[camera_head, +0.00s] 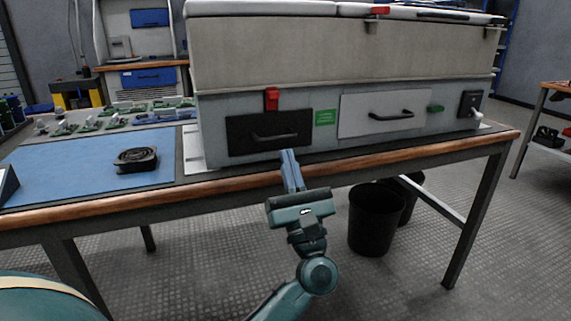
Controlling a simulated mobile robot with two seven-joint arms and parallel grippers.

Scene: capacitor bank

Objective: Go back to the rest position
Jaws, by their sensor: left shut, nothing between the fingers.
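My left gripper (290,156) is at the front edge of the workbench, in front of the capacitor bank (300,55). Its blue fingers are shut with nothing between them. The fingertips point toward the lower right corner of the black drawer panel (262,132); I cannot tell whether they touch anything. The arm comes up from the bottom of the view. The black panel and the light grey panel (372,112) each have a handle and sit flush in the cabinet front. My right gripper is not in view.
The workbench (430,150) has a wooden front edge. A black fan (136,160) lies on a blue mat (60,172) at left, with several small parts behind it. Black bins (376,220) stand on the floor below. The floor in front is clear.

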